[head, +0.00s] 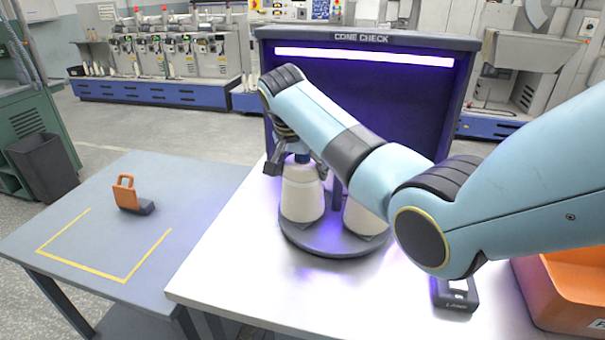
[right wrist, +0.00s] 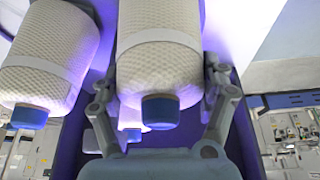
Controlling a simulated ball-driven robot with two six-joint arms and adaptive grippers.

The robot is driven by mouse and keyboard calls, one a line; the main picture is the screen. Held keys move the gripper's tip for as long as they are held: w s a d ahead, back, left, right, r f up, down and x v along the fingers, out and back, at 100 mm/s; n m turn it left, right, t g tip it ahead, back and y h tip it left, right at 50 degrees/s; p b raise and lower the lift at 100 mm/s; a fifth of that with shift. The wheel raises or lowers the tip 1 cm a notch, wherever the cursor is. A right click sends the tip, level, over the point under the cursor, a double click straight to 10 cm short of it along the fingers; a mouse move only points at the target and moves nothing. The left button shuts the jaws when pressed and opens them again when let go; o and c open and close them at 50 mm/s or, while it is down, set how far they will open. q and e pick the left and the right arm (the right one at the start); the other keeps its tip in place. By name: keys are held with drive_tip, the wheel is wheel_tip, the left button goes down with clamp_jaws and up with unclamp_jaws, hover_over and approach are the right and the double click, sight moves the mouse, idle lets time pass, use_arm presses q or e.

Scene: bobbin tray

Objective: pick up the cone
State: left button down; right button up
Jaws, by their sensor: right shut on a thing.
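A cream yarn cone (head: 302,197) with a blue tip stands upright at the left of a round grey turntable (head: 318,242) in the head view. My right gripper (head: 297,166) comes from above and is shut on this cone near its top. In the right wrist view the same cone (right wrist: 160,62) sits between the two fingers of my gripper (right wrist: 160,88), its blue tip towards the camera. I cannot tell any gap between the cone's base and the turntable. A second cone (head: 362,220) stands to the right, partly hidden by my arm; it also shows in the right wrist view (right wrist: 48,55).
A dark lit booth marked CONE CHECK (head: 375,120) stands behind the turntable. An orange bin (head: 565,285) and a small dark device (head: 456,294) are at the right. A grey table (head: 90,235) with yellow marking and an orange-handled tool (head: 130,197) is at the left. The white table's front left is clear.

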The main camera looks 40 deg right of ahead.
wheel_tip(320, 180, up, 28)
drive_tip(key=p, duration=0.8)
drive_tip(key=shift+f, duration=0.2)
